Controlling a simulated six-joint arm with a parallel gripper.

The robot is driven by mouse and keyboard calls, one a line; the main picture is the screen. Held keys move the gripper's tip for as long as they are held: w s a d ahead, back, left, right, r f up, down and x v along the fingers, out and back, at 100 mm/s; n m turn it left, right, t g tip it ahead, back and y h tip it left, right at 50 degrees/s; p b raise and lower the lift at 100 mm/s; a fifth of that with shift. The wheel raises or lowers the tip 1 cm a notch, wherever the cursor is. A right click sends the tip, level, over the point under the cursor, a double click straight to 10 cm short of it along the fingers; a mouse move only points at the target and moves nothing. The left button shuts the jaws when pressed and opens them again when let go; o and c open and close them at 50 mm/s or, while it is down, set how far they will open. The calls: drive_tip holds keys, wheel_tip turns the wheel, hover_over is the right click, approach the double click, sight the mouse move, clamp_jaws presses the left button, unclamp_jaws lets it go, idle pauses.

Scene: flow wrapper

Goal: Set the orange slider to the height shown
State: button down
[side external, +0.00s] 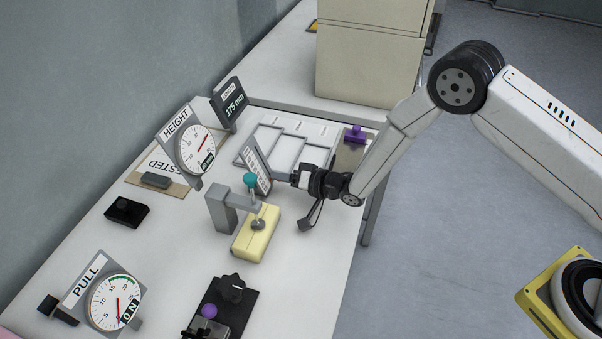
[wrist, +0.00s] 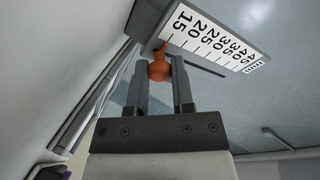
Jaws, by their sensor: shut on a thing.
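The orange slider (wrist: 159,69) shows in the wrist view, between the two fingers of my gripper (wrist: 160,75), which is shut on it. Its tip lies by the scale plate (wrist: 212,38), near the end marked 15; the exact reading is unclear. In the side view my gripper (side external: 282,178) reaches left to the upright scale plate (side external: 257,168), and the slider is hidden there. A small display (side external: 234,107) at the back reads 175 mm. The HEIGHT dial (side external: 197,150) has a red needle pointing to upper right.
A teal-knobbed clamp (side external: 250,180) stands over a pale yellow block (side external: 257,235) just in front of the scale. A white frame (side external: 290,140) and a purple-knobbed part (side external: 354,134) lie behind. A PULL dial (side external: 116,302) and a black fixture (side external: 228,300) stand at the front.

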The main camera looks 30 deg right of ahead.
sight(259, 151)
drive_tip(key=r, duration=0.2)
drive_tip(key=w+a+r, duration=0.1)
drive_tip(key=r, duration=0.1)
drive_tip(key=a+r, duration=0.1)
drive_tip(key=r, duration=0.2)
drive_tip(key=shift+w+r, duration=0.1)
drive_tip(key=shift+w, duration=0.3)
drive_tip(key=shift+c, duration=2.3)
unclamp_jaws()
drive_tip(key=shift+d, duration=0.1)
drive_tip(key=shift+s+d, duration=0.1)
drive_tip(key=v, duration=0.7)
drive_tip(key=shift+s+d, duration=0.15)
drive_tip(key=shift+s, duration=0.05)
drive_tip(key=shift+r, duration=0.15)
